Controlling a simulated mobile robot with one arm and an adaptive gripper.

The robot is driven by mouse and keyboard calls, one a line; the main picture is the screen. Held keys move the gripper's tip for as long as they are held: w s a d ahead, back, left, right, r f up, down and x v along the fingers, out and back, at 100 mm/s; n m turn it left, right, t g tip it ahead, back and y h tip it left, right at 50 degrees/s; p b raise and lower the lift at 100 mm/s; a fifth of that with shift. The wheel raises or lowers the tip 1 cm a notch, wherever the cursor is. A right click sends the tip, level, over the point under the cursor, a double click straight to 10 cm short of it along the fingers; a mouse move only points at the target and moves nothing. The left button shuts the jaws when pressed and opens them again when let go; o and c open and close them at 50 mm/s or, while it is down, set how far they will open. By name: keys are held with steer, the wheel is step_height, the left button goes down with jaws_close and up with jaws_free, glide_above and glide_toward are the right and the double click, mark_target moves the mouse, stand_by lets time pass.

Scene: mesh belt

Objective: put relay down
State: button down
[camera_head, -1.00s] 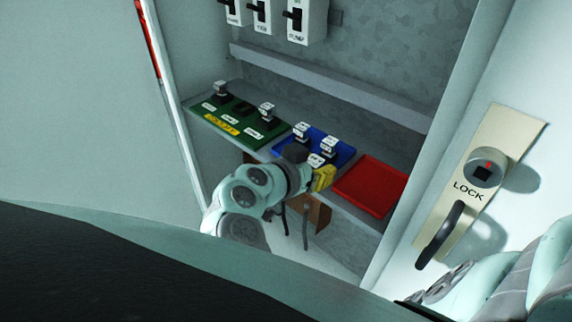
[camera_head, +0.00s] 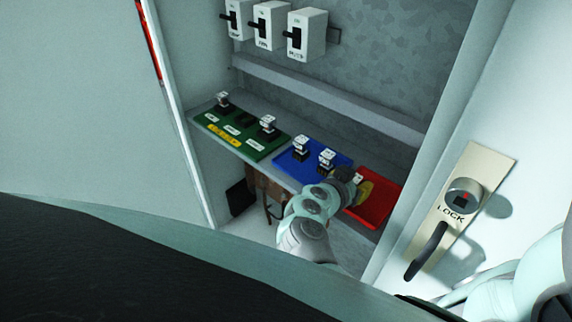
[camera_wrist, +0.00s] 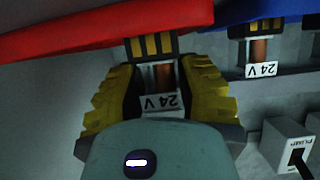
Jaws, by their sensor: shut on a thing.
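My gripper (camera_head: 361,190) is at the left part of the red tray (camera_head: 381,214), which lies at the right end of the shelf. In the wrist view, its yellow-padded fingers (camera_wrist: 157,92) are shut on a relay (camera_wrist: 160,102) with a white "24 V" label, a copper-coloured middle and a dark striped base. The base is close to the edge of the red tray (camera_wrist: 70,38). I cannot tell whether it touches the tray. Only a bit of the relay's white top (camera_head: 357,178) shows in the head view.
A blue tray (camera_head: 284,160) with two upright relays lies left of the red one. A green board (camera_head: 232,138) with two relays and a dark empty-looking socket is further left. White switches (camera_head: 306,34) hang above. The door with its lock plate (camera_head: 465,190) stands at right.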

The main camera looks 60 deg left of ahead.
steer(key=shift+w+f, duration=0.1)
steer(key=shift+f, duration=0.1)
steer(key=shift+f+b, duration=0.2)
steer(key=shift+b, duration=0.1)
steer(key=c, duration=0.7)
jaws_free()
steer(key=shift+r, duration=0.15)
steer(key=shift+r+p, duration=0.2)
steer(key=shift+p, duration=0.25)
steer(key=shift+s+b, duration=0.35)
steer(key=shift+s, duration=0.1)
steer(key=b+v, duration=0.3)
steer(key=v, duration=0.8)
steer(key=shift+s+d, duration=0.1)
steer(key=shift+s, duration=0.05)
